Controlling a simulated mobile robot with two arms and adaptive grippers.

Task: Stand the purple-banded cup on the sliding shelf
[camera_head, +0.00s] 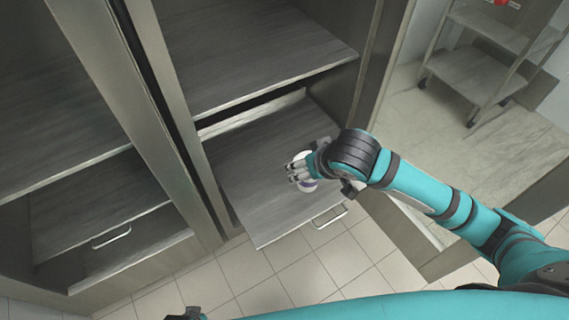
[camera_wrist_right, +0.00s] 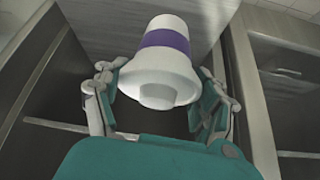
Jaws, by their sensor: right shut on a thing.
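The white cup with a purple band (camera_wrist_right: 165,55) is between the fingers of my right gripper (camera_wrist_right: 160,95). It fills the middle of the right wrist view, with a narrower round white part facing the camera. In the head view my right gripper (camera_head: 302,172) is shut on the cup (camera_head: 307,186), whose white and purple show beside the fingers. Both are over the pulled-out sliding shelf (camera_head: 262,215), near its right side. I cannot tell whether the cup touches the shelf.
The shelf has a metal handle (camera_head: 330,215) at its front edge. A fixed shelf (camera_head: 250,50) is above and behind it, and a cabinet upright (camera_head: 165,110) stands to its left. The left part of the sliding shelf is bare. A cart (camera_head: 475,75) stands at the back right.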

